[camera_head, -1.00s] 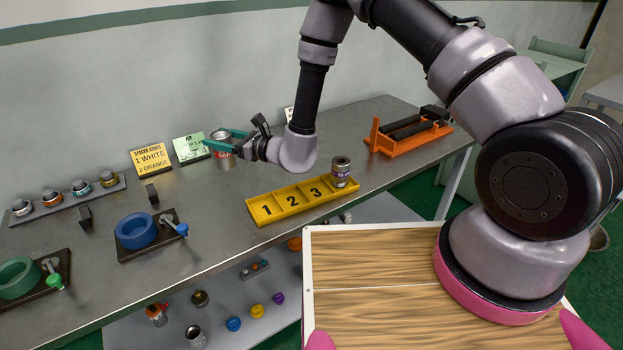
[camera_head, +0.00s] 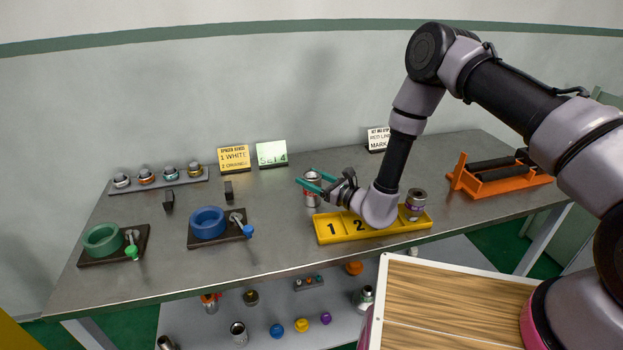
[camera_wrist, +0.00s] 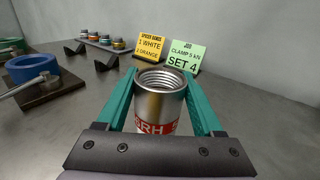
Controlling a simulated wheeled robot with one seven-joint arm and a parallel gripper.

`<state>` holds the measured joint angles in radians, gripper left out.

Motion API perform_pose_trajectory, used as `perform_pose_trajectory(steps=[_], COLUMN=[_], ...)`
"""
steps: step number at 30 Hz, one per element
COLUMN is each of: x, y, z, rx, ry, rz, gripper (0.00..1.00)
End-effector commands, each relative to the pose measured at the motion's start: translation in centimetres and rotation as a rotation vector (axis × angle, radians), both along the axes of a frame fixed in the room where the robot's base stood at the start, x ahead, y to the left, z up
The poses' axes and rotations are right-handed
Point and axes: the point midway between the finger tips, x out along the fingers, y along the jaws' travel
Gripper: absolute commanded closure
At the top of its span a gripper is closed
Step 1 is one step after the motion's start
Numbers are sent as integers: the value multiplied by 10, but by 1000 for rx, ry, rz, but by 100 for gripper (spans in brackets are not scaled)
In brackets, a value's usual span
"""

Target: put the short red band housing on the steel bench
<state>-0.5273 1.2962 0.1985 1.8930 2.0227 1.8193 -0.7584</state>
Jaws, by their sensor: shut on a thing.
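A silver housing with a red band (camera_head: 312,192) is upright between the jaws of my gripper (camera_head: 311,180), above or on the left rear side of the yellow numbered tray. In the wrist view the housing (camera_wrist: 160,108) shows a threaded open top and a red band with white letters ending in "RH". The teal fingers are shut on it from both sides. The steel bench (camera_head: 270,200) lies below it. I cannot tell whether the housing's base touches the bench; the gripper hides its lower part in the wrist view.
The yellow tray (camera_head: 330,231) holds another housing (camera_head: 415,204) at its right end. A blue ring vise (camera_head: 208,222) and a green ring vise (camera_head: 103,239) stand left. An orange stand (camera_head: 500,180) is right. Sign cards (camera_head: 271,154) line the back. Bare bench lies between the blue vise and tray.

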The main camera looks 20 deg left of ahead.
Motion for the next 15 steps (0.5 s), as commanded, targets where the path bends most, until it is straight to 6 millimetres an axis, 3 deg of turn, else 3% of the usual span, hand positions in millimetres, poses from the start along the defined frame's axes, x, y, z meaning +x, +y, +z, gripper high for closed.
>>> perform_pose_trajectory(steps=[9, 10, 12, 15], x=[1, 0, 0, 0], y=[1, 0, 0, 0], z=[-1, -2, -1, -1], rx=[3, 2, 2, 2], ry=[-1, -1, -1, -1], rz=[0, 0, 0, 0], gripper=[100, 24, 2, 2])
